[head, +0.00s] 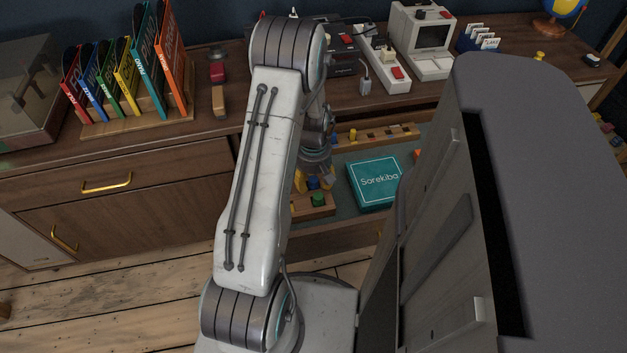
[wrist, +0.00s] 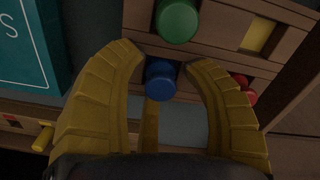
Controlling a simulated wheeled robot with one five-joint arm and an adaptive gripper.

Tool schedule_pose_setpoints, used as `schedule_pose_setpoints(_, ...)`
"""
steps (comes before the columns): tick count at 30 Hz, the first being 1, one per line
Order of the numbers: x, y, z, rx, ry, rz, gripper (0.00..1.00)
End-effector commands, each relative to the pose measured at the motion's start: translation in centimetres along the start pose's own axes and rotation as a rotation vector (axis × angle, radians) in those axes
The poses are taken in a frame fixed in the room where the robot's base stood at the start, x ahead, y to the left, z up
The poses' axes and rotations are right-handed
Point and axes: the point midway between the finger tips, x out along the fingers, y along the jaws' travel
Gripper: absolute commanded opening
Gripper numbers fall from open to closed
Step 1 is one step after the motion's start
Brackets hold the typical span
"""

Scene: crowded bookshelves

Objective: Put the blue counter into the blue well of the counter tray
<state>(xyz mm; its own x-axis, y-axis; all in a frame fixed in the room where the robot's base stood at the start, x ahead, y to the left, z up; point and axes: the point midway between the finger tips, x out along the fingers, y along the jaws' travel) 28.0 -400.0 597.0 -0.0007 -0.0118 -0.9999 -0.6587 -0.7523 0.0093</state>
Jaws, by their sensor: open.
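The blue counter (wrist: 161,80) is between the two spread yellow fingers of my gripper (wrist: 166,58) in the wrist view, with gaps visible on both sides. I cannot tell whether the blue counter touches the tray. The blue well is not clearly visible.
Red pieces (wrist: 248,90) are by the right finger. A teal Sorekiba box (head: 375,183) lies beside the tray in the open drawer. A wooden strip with pegs (head: 376,136) is behind it. Books (head: 150,65) and devices crowd the top above.

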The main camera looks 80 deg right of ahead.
Motion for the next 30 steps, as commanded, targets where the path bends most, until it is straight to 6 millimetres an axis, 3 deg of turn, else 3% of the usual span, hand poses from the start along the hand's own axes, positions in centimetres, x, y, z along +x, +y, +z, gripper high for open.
schedule_pose_setpoints(8,-0.5,-0.2,0.2,0.0,-0.005,-0.007,0.55)
schedule_pose_setpoints(24,-9.1,0.0,0.0,0.0,0.002,0.002,0.55)
schedule_pose_setpoints(30,-11.1,0.0,0.0,0.0,0.001,0.001,0.55)
